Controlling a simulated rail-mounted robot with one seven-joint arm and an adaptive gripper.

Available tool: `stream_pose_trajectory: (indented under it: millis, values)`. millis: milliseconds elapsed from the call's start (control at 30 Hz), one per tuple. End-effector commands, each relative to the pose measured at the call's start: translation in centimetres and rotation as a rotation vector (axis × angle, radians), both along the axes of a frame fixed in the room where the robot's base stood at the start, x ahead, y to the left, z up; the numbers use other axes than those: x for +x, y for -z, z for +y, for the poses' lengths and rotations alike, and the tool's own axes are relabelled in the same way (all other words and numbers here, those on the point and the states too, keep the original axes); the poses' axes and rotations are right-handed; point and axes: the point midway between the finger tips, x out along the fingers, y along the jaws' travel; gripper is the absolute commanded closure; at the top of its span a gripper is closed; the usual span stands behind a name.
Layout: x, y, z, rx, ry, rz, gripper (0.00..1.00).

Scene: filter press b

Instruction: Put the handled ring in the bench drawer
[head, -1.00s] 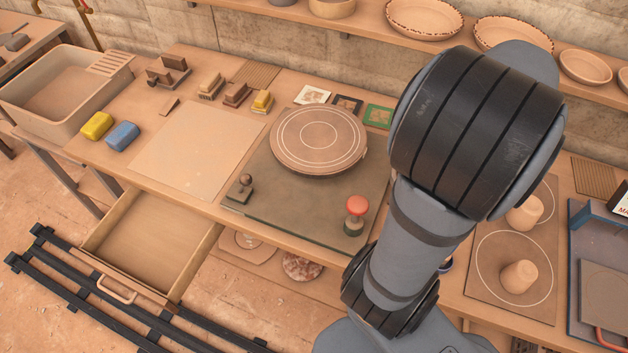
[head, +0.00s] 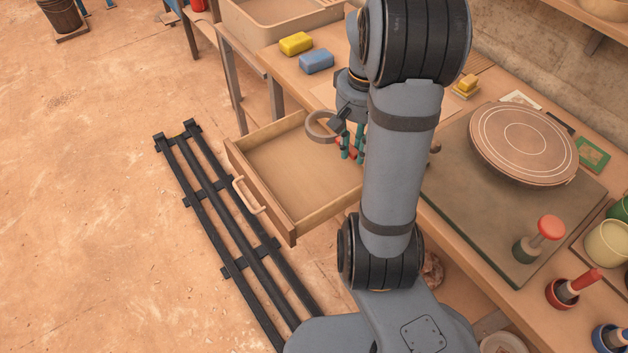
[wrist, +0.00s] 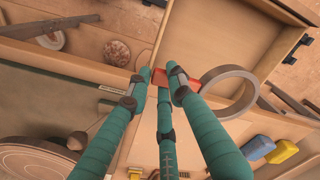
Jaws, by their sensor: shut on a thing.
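The handled ring, a grey-brown band, shows in the head view (head: 310,128) and the wrist view (wrist: 228,71). A red part, seemingly its handle, is between my fingertips in the wrist view. My gripper (head: 353,153) is shut on it, with the ring sticking out to one side; its green fingers also show in the wrist view (wrist: 160,80). The bench drawer (head: 285,172) is pulled open and its visible floor is empty. The ring and gripper appear above the drawer's bench-side part in the head view. My arm hides the drawer's right end.
A yellow sponge (head: 296,43) and a blue sponge (head: 316,62) lie on the bench (head: 285,62) behind the drawer. A round turntable (head: 525,140) and a red-topped tool (head: 545,232) stand right of my arm. Black rails (head: 215,215) run along the floor before the drawer.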

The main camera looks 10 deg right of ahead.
Motion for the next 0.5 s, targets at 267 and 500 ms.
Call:
stream_pose_trajectory:
  millis: [267,500]
  values:
    - [3.6,7.1,2.5,0.002,-0.002,-0.004,1.00]
    - [4.4,8.9,5.0,0.002,-0.006,-0.001,1.00]
